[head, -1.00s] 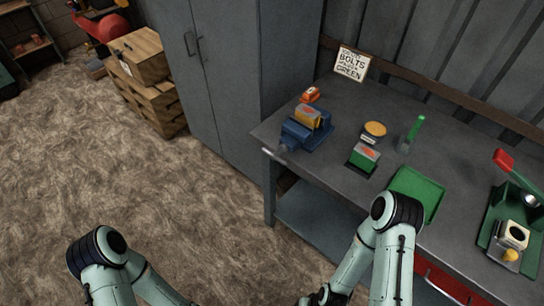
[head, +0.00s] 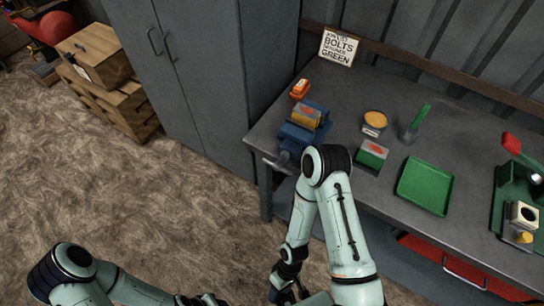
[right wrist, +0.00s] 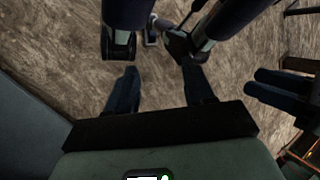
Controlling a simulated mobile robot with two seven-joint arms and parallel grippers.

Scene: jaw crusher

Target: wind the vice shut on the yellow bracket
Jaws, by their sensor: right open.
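The blue vice (head: 297,136) stands at the left end of the bench, with its pale handle (head: 274,165) over the front edge. The yellow bracket (head: 305,118), with a red mark on it, sits at the vice's jaws; I cannot tell whether both jaws touch it. My right gripper (head: 284,293) is low at the bottom of the head view, in front of the bench and well away from the vice. In the right wrist view its two fingers (right wrist: 160,88) are apart with nothing between them. My left gripper (head: 203,300) is barely seen at the bottom edge.
The bench holds an orange item (head: 300,89), a round yellow-topped tin (head: 374,123), a green-and-grey block (head: 372,156), a green brush (head: 416,122), a green tray (head: 425,186) and a red-handled press (head: 520,185). A cabinet (head: 205,75) stands left of the bench.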

